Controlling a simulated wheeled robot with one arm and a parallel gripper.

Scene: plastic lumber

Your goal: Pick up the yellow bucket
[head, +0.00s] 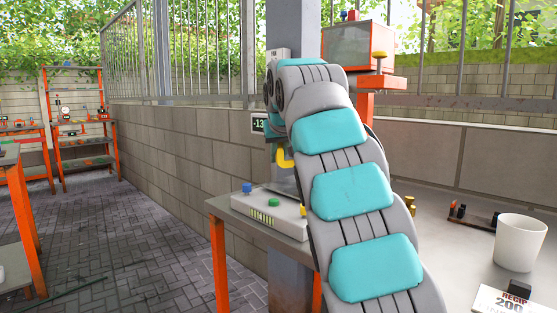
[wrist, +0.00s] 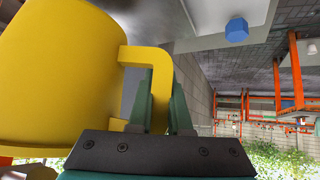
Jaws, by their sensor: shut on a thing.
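The yellow bucket (wrist: 60,75) fills the left of the wrist view, close to the camera. Its squared handle (wrist: 150,57) sticks out to the right and passes between the fingers. My gripper (wrist: 161,88) is shut on this handle, with one dark green finger on each side. In the head view only a small yellow piece of the bucket (head: 284,159) shows, beside my grey and turquoise arm. The arm hides the rest of the bucket and most of the gripper. I cannot tell whether the bucket is touching a surface.
A pale box with a blue knob (head: 247,188) and a yellow knob lies on the orange-legged table (head: 240,215). A white cup (head: 519,243) stands on the right counter near a dark tool (head: 474,215). A grey pillar (head: 293,28) rises behind my arm. Paved floor lies open at left.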

